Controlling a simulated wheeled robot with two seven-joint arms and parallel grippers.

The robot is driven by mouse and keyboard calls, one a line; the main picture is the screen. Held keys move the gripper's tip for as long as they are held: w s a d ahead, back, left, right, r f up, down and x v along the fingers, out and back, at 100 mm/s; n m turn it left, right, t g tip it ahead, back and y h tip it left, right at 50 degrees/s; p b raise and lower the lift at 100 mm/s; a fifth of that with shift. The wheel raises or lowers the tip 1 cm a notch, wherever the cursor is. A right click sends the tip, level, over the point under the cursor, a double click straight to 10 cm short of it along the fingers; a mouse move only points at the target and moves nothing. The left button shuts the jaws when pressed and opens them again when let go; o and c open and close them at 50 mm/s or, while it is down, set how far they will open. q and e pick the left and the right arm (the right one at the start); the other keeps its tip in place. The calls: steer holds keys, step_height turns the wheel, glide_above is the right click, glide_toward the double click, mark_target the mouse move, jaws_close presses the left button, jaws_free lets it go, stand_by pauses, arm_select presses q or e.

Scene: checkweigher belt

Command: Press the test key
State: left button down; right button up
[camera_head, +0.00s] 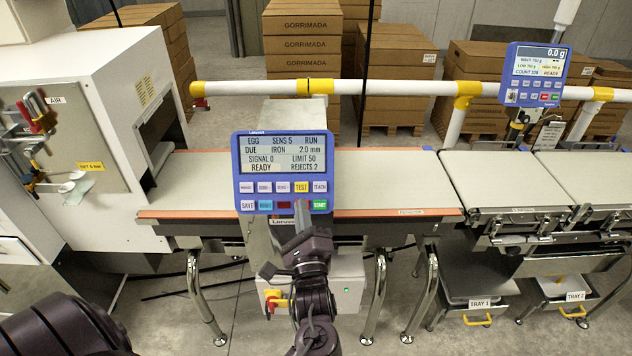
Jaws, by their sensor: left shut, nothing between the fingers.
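The blue control panel (241,168) stands in the middle over the belt. Its screen shows READY, SIGNAL 0 and REJECTS 2. The yellow TEST key (301,187) is in the upper key row, between a pale key and the TEACH key (320,187). My left gripper (302,206) is shut and empty, pointing up at the panel's lower edge. Its tip shows just below the TEST key and covers part of the lower key row, left of the green key (320,205). I cannot tell whether it touches the panel. My right gripper is not in view.
The detector belt (385,185) runs behind the panel from the white machine (95,80). A red and yellow switch (274,300) sits on the box below.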

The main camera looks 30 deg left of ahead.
mark_target(302, 187)
arm_select(q)
steer(key=shift+s+r, duration=0.1)
steer(key=shift+r, duration=0.55)
steer(key=shift+f, duration=0.1)
steer(key=w+a+f+b, duration=0.1)
steer(key=w+b, duration=0.1)
steer(key=w+a+f+b, duration=0.1)
steer(key=w+b, duration=0.1)
steer(key=w+a+f+b, duration=0.2)
steer(key=w, duration=0.1)
steer(key=shift+a, duration=0.1)
stand_by(1.9)
steer(key=shift+w, duration=0.15)
steer(key=shift+w+a+f, duration=0.1)
steer(key=shift+a+f, duration=0.05)
